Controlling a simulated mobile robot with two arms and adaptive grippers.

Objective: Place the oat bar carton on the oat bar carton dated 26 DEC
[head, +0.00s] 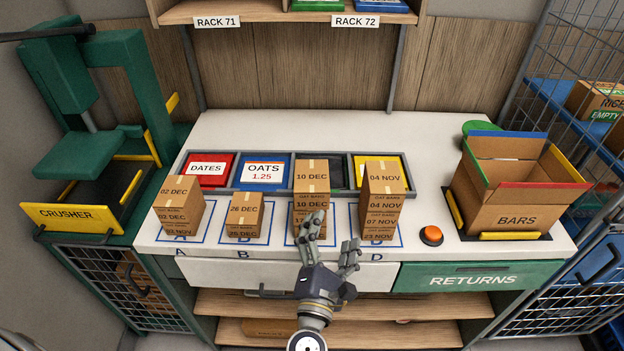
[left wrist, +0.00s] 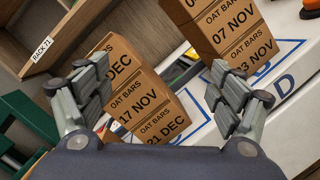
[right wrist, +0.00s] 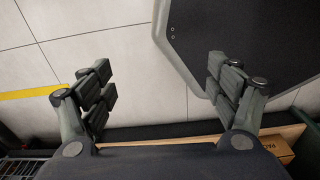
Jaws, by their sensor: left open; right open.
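A taller stack on mat C has a carton dated 10 DEC (head: 311,178) on top. In the left wrist view, its lower cartons read 17 NOV (left wrist: 140,108) and 21 DEC (left wrist: 164,128). My left gripper (head: 334,236) is open in front of stack C, partly hiding its lower part in the head view. In the left wrist view, stack C shows between the spread fingers, with no grip on it. My right gripper (right wrist: 163,85) is open and empty, over the floor.
A stack topped by 02 DEC (head: 179,192) stands on mat A, and one topped by 04 NOV (head: 384,180) on mat D. A green crusher (head: 75,145) is left.

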